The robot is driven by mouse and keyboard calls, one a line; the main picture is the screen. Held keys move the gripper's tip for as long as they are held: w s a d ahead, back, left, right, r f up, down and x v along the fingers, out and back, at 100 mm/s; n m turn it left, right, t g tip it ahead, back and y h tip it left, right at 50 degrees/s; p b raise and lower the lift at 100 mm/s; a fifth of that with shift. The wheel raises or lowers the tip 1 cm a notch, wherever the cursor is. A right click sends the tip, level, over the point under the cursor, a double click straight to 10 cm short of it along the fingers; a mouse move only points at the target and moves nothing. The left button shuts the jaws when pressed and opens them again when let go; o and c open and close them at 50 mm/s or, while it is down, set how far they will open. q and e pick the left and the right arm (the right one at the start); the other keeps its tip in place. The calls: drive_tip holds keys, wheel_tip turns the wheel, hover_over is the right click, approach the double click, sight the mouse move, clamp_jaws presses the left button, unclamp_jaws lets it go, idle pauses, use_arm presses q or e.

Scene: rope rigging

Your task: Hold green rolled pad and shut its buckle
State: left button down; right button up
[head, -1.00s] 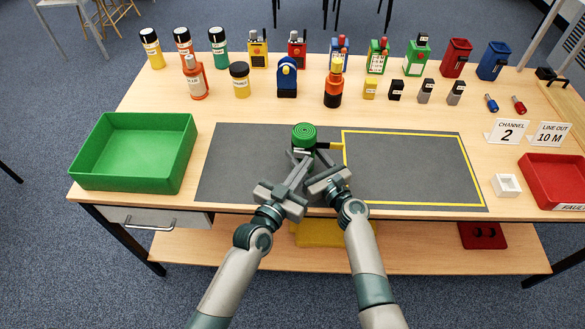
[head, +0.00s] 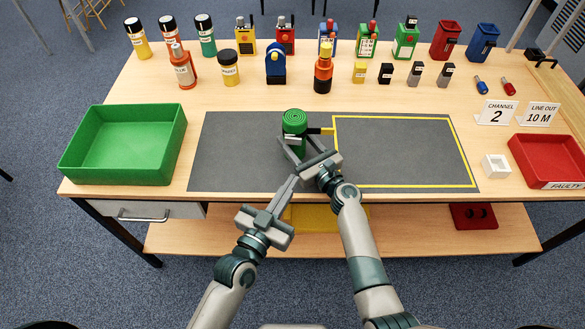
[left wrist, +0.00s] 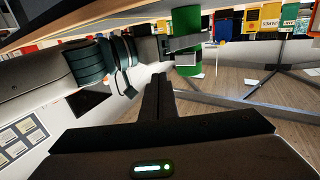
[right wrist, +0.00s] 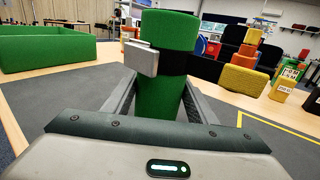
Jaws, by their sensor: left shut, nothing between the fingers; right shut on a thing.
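The green rolled pad (head: 295,122) stands upright on the dark grey mat. A black strap goes round it, with a silver-grey buckle block (right wrist: 142,58) on the near left side. A yellow tab (right wrist: 243,80) sticks out to the right on the black strap. I cannot tell whether the buckle is fastened. My right gripper (head: 294,150) is shut on the pad, one finger on each side, below the strap. My left gripper (head: 292,182) is shut and empty, nearer to me and apart from the pad. The pad also shows beyond its fingertips in the left wrist view (left wrist: 186,30).
The grey mat (head: 235,150) has a yellow-outlined area to the right of the pad. A green tray (head: 75,162) stands left, a red tray (head: 548,165) and a small white box (head: 496,165) right. Bottles, radios and small blocks line the back. The left half of the mat is clear.

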use_arm(q)
drive_tip(key=shift+s+a, duration=0.15)
drive_tip(key=shift+s, duration=0.75)
drive_tip(key=shift+s+a, duration=0.1)
drive_tip(key=shift+s, duration=0.8)
use_arm(e)
drive_tip(key=o, duration=1.3)
drive_tip(key=shift+c, duration=0.2)
drive_tip(key=shift+s, duration=0.1)
drive_tip(key=shift+p+v, duration=0.4)
drive_tip(key=shift+v, duration=1)
use_arm(q)
drive_tip(key=shift+r+p, duration=0.4)
drive_tip(key=shift+r, duration=0.45)
use_arm(e)
drive_tip(key=shift+v, duration=3.05)
